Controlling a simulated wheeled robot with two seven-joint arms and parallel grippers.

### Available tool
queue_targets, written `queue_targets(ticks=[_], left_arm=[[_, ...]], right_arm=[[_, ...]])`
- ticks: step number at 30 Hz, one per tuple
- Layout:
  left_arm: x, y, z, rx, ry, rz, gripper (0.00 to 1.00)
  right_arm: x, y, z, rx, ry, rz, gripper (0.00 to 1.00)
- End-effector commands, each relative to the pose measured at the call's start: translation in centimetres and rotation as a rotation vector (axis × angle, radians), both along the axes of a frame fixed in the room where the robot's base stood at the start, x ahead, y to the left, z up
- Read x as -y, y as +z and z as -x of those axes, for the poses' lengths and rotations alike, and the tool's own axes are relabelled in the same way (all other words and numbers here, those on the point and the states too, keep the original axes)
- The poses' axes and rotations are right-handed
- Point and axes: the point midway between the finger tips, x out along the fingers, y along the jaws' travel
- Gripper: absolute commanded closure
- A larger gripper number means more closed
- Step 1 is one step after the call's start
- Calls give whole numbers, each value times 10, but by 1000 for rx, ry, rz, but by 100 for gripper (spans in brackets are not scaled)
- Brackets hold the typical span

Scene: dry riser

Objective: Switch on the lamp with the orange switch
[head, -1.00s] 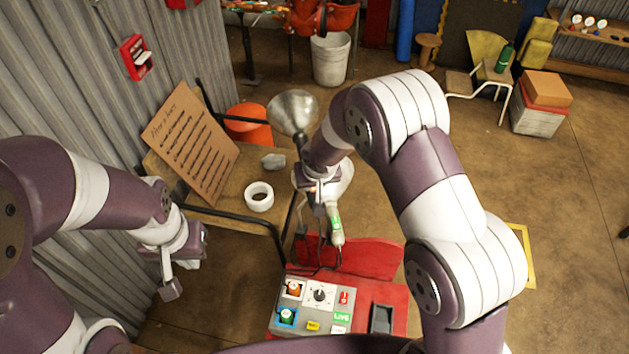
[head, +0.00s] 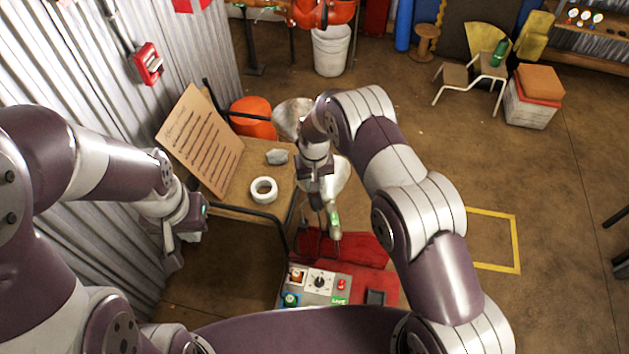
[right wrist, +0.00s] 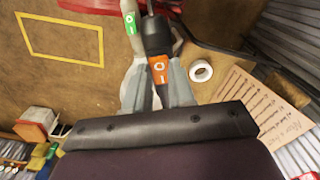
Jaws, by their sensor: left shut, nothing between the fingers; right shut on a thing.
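In the right wrist view, an orange switch (right wrist: 160,68) marked O and I sits on a black handle (right wrist: 155,32). My right gripper (right wrist: 161,98) is shut on this black handle, its grey fingers on either side. Beside it is a pale handle with a green switch (right wrist: 129,22), which also shows in the head view (head: 334,219). A metal lamp shade (head: 290,117) shows behind my right arm, partly hidden. In the head view the orange switch is hidden by my right gripper (head: 320,190). My left gripper (head: 172,258) is shut and empty near the corrugated wall.
A control panel (head: 320,298) with knobs and buttons stands on a red surface in front. A wooden table (head: 240,195) holds a white tape roll (head: 264,190), a grey lump (head: 277,156) and a lettered board (head: 200,140). Open floor lies to the right.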

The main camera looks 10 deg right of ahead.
Motion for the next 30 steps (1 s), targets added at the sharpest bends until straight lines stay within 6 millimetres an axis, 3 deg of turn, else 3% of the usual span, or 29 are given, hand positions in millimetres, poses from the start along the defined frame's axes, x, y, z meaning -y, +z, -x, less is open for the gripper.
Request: queue_targets(ticks=[8, 9, 11, 19, 23, 30], left_arm=[[0, 0, 0, 2, 0, 0, 100], [0, 0, 0, 2, 0, 0, 100], [0, 0, 0, 2, 0, 0, 100], [0, 0, 0, 2, 0, 0, 100], [0, -6, 0, 2, 0, 0, 100], [0, -27, 0, 1, 0, 0, 100]], right_arm=[[0, 2, 0, -5, 0, 0, 100], [0, 2, 0, -5, 0, 0, 67], [0, 2, 0, -5, 0, 0, 51], [0, 1, 1, -7, 0, 2, 51], [0, 11, 0, -4, 0, 0, 51], [0, 73, -1, -1, 0, 0, 51]])
